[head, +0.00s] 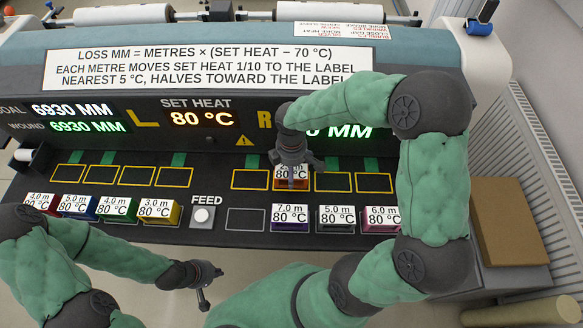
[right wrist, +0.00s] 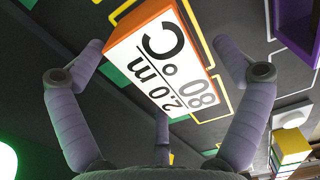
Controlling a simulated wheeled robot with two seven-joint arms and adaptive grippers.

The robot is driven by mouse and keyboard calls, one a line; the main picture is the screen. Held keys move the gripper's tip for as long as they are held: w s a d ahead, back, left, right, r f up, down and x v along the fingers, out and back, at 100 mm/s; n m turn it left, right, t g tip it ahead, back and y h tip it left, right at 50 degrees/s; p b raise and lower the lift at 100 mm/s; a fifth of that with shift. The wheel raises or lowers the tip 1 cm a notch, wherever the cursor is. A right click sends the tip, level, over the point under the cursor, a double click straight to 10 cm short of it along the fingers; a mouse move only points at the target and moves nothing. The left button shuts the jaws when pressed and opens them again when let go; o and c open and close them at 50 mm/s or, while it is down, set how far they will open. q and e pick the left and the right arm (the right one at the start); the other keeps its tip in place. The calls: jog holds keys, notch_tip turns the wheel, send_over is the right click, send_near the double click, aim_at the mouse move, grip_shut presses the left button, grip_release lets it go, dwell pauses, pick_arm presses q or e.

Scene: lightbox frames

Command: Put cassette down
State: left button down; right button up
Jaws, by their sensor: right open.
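An orange cassette (head: 291,185) labelled 2.0 m, 80 °C sits in the second yellow-outlined slot of the right upper row. It also shows in the right wrist view (right wrist: 158,55), label towards the camera. My right gripper (head: 295,163) is right over it; in the right wrist view (right wrist: 162,62) its fingers are spread around the cassette, with gaps at its sides. My left gripper (head: 205,285) is low, in front of the panel, away from the cassettes; I cannot tell how far its fingers are apart.
Red (head: 40,204), blue (head: 77,207), green (head: 117,209) and yellow (head: 158,211) cassettes stand front left; purple (head: 290,218), grey (head: 336,219) and pink (head: 381,219) front right. The FEED button (head: 203,216) is between. Other upper slots look empty. The set heat display (head: 203,119) reads 80 °C.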

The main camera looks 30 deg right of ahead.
notch_tip(320, 180, up, 12)
jog(key=p, duration=0.3)
jog(key=shift+r, duration=0.15)
